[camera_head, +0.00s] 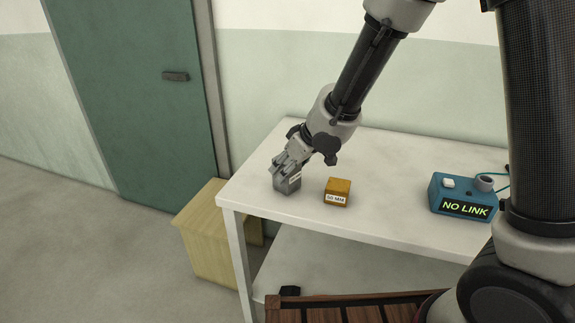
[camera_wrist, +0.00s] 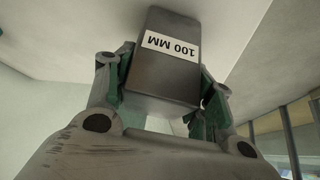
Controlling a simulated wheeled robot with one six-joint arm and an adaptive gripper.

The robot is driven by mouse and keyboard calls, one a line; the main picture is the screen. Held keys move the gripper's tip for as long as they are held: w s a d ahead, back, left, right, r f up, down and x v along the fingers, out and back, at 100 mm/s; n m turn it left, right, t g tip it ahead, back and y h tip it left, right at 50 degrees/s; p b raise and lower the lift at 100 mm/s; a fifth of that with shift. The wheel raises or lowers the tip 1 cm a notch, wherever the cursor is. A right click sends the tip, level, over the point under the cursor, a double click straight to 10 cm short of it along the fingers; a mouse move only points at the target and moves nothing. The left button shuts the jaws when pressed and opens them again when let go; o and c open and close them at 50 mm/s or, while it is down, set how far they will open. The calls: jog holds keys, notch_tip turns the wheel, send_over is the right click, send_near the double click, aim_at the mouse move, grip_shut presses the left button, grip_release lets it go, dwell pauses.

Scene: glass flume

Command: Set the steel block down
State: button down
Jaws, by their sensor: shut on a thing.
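The steel block (camera_head: 289,184) is a grey block with a white label, at the left end of the white table. In the wrist view the steel block (camera_wrist: 168,72) fills the space between the fingers, and its label reads "100 MM". My gripper (camera_head: 287,173) is shut on it from above, and its fingers also show on both sides of the block in the wrist view (camera_wrist: 165,85). The block's lower end is at or just above the tabletop; I cannot tell whether it touches. The gripper hides part of its upper side in the head view.
An orange-brown block (camera_head: 338,192) labelled "50 MM" stands just right of the steel block. A blue device (camera_head: 463,195) reading "NO LINK" sits further right on the white table (camera_head: 390,226). A pale wooden box (camera_head: 205,245) stands on the floor left of the table.

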jog(key=c, duration=0.6)
grip_release()
jog(key=shift+f, duration=0.1)
jog(key=shift+o, duration=0.2)
jog(key=v, duration=1.2)
jog(key=shift+r, duration=0.25)
